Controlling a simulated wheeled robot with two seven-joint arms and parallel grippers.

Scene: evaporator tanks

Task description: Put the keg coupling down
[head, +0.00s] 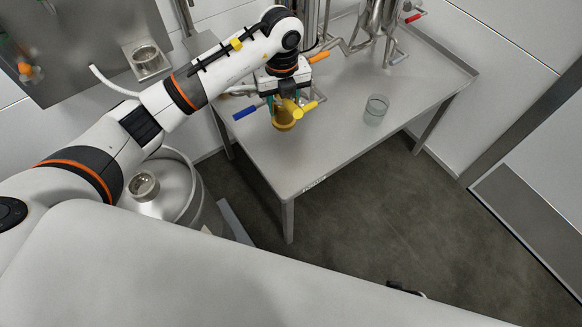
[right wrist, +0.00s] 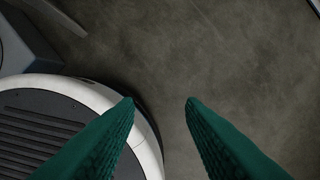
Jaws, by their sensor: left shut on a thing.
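My left gripper (head: 286,98) reaches in from the left over the near left part of the metal table. It is shut on a brass-yellow piece, which I take to be the keg coupling (head: 283,120). The coupling hangs below the fingers near the table's left edge; I cannot tell whether it touches the table top. The gripper hides its upper part. My right gripper (right wrist: 160,102) shows only in the right wrist view, open and empty above the dark floor.
The metal table (head: 330,150) has free room at its front and middle. A clear glass (head: 376,109) stands right of the coupling. Blue (head: 244,113), yellow and orange handles are close to the gripper. Pipes stand at the back. A steel keg (head: 180,190) stands on the floor at left.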

